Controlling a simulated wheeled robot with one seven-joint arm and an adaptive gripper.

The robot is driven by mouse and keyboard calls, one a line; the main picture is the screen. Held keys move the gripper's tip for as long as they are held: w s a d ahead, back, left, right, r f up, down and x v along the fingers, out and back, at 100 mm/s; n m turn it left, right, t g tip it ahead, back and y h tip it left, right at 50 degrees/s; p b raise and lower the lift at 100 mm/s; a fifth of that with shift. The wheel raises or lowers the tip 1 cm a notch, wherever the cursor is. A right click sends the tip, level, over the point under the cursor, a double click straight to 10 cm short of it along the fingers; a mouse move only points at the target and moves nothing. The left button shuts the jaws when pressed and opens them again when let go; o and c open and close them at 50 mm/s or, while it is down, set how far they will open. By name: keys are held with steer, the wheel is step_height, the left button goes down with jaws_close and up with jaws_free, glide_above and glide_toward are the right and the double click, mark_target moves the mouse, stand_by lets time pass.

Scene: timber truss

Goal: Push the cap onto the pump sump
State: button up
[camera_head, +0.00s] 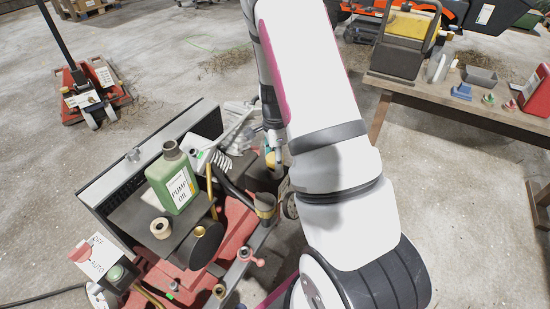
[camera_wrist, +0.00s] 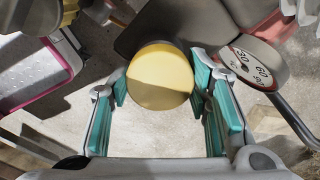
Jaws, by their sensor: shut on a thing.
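A round yellow cap (camera_wrist: 160,80) sits between the teal finger pads of my gripper (camera_wrist: 158,88) in the wrist view. The pads close on its left and right sides, and its yellow face is turned to the wrist camera. A dark rim shows just beyond the cap's upper edge. I cannot tell whether the cap touches the sump. In the head view a small yellow patch (camera_head: 270,159) shows by my gripper, which my arm mostly hides. The red pump unit (camera_head: 232,222) lies below and left of it. I cannot pick out the sump itself with certainty.
A round dial gauge (camera_wrist: 254,62) is close to the right finger. A green oil can (camera_head: 172,182) and a tape roll (camera_head: 160,228) stand on the dark top at left. A workbench (camera_head: 465,112) with tools is at right. Bare floor lies between.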

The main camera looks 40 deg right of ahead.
steer(key=shift+f+b, duration=0.35)
steer(key=shift+f, duration=0.15)
steer(key=o, duration=0.9)
steer(key=shift+o, duration=0.2)
steer(key=shift+r, duration=0.15)
steer(key=shift+r+p, duration=2.6)
steer(key=shift+r, duration=0.3)
